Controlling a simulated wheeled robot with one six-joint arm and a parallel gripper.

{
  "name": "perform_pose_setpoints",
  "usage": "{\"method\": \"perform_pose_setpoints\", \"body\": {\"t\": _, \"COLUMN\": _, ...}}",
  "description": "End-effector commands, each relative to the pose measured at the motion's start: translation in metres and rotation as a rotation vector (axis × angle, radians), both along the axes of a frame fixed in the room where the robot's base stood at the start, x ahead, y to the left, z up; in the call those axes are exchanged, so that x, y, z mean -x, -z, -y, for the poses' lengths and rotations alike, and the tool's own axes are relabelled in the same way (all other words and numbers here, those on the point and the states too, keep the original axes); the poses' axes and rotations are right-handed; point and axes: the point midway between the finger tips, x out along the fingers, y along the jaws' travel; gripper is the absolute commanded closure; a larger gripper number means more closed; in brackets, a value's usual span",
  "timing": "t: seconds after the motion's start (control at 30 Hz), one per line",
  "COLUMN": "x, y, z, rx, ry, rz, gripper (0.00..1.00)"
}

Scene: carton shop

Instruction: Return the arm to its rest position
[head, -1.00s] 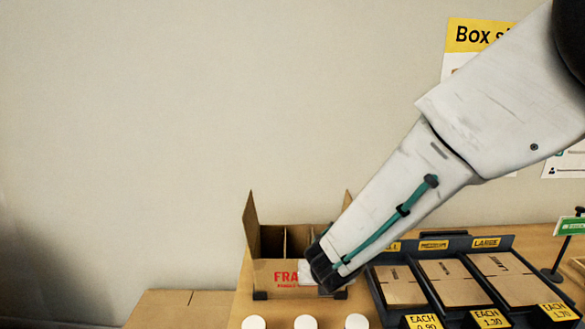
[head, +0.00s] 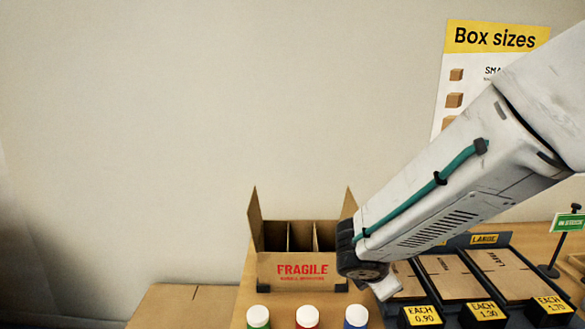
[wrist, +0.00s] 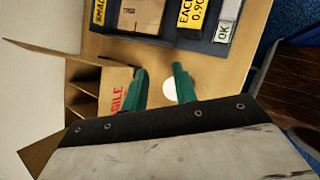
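My arm (head: 450,190) reaches in from the right in the head view, its wrist in front of the carton's right side. In the wrist view my gripper (wrist: 160,68) shows two teal fingers standing apart, with the table and a white cap visible between them. I see nothing held. The fingers are not clearly visible in the head view. The open carton (head: 290,271), printed FRAGILE in red, stands on the table with flaps up and dividers inside. In the wrist view the carton (wrist: 115,90) lies just left of the fingers.
Three white-capped bottles, green (head: 258,317), red (head: 307,317) and blue (head: 356,317), stand in front of the carton. A dark tray (head: 495,318) of flat boxes with price tags lies right. A green sign (head: 568,223) stands beyond it.

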Motion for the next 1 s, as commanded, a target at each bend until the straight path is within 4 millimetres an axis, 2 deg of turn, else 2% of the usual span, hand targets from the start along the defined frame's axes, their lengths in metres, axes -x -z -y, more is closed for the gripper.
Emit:
{"method": "perform_pose_setpoints", "body": {"t": 0.1, "x": 0.037, "y": -0.026, "z": 0.039, "rx": -0.121, "ry": 0.382, "rz": 0.055, "gripper": 0.72}}
{"method": "perform_pose_setpoints", "body": {"t": 0.17, "x": 0.064, "y": -0.038, "z": 0.058, "rx": -0.196, "ry": 0.608, "rz": 0.078, "gripper": 0.72}}
{"method": "perform_pose_setpoints", "body": {"t": 0.23, "x": 0.099, "y": -0.051, "z": 0.073, "rx": -0.287, "ry": 0.872, "rz": 0.094, "gripper": 0.72}}
{"method": "perform_pose_setpoints", "body": {"t": 0.33, "x": 0.146, "y": -0.067, "z": 0.082, "rx": -0.416, "ry": 1.203, "rz": 0.097, "gripper": 0.72}}
{"method": "perform_pose_setpoints", "body": {"t": 0.4, "x": 0.175, "y": -0.078, "z": 0.081, "rx": -0.506, "ry": 1.4, "rz": 0.086, "gripper": 0.72}}
{"method": "perform_pose_setpoints", "body": {"t": 0.5, "x": 0.209, "y": -0.092, "z": 0.075, "rx": -0.634, "ry": 1.619, "rz": 0.061, "gripper": 0.72}}
{"method": "perform_pose_setpoints", "body": {"t": 0.6, "x": 0.23, "y": -0.106, "z": 0.07, "rx": -0.752, "ry": 1.738, "rz": 0.046, "gripper": 0.72}}
{"method": "perform_pose_setpoints", "body": {"t": 0.7, "x": 0.238, "y": -0.116, "z": 0.071, "rx": -0.841, "ry": 1.778, "rz": 0.067, "gripper": 0.72}}
{"method": "perform_pose_setpoints", "body": {"t": 0.83, "x": 0.242, "y": -0.125, "z": 0.077, "rx": -0.891, "ry": 1.791, "rz": 0.118, "gripper": 0.72}}
{"method": "perform_pose_setpoints", "body": {"t": 1.0, "x": 0.242, "y": -0.127, "z": 0.08, "rx": -0.899, "ry": 1.801, "rz": 0.131, "gripper": 0.72}}
